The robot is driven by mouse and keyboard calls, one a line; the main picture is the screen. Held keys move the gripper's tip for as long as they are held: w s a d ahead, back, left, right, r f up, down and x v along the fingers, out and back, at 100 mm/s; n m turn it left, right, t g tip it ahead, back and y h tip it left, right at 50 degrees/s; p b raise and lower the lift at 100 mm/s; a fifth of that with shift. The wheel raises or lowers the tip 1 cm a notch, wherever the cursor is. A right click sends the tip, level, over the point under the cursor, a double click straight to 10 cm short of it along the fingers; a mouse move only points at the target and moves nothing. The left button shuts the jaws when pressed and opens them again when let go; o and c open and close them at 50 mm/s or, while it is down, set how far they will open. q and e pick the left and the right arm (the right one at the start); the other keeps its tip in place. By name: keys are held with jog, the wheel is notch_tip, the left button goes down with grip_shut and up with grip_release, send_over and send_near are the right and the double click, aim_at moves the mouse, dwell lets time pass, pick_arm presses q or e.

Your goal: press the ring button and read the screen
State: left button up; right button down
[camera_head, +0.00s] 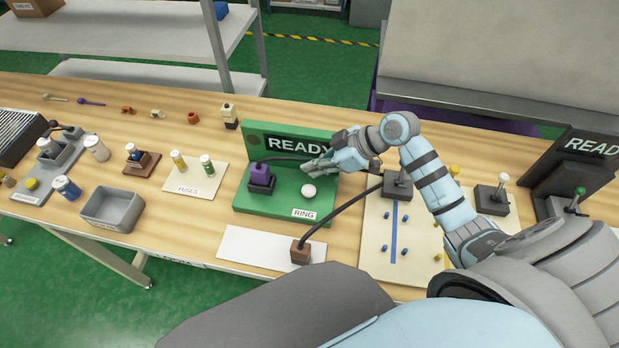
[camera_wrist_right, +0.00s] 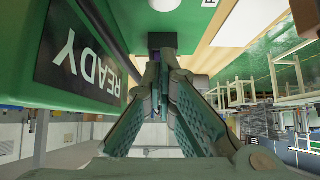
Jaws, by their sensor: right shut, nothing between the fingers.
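The green ring station (camera_head: 250,203) stands on the table with a white round button (camera_head: 309,191) above its RING label (camera_head: 304,214). Its screen (camera_head: 300,146) reads READY, and the same screen (camera_wrist_right: 82,62) shows in the wrist view. My right gripper (camera_head: 308,172) is shut and empty, just behind the button as seen from the head, apart from it in the picture. In the wrist view my right gripper (camera_wrist_right: 160,58) shows its fingertips together, and the white button (camera_wrist_right: 167,5) is at the top edge. My left gripper is out of view.
A purple plug (camera_head: 261,175) sits left of the button, with a black cable passing by the gripper. A brown block (camera_head: 300,251) with a cable stands on a white mat in front.

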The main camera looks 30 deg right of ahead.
aim_at(310, 188)
jog(key=f, duration=0.2)
jog(key=a+f, duration=0.1)
jog(key=f, duration=0.1)
jog(key=shift+w+f, duration=0.1)
jog(key=shift+w, duration=0.2)
jog(key=shift+w+f, duration=0.1)
jog(key=shift+f, duration=0.5)
pick_arm(q)
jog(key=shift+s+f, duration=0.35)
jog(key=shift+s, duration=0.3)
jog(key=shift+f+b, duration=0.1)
jog(key=shift+b, duration=0.25)
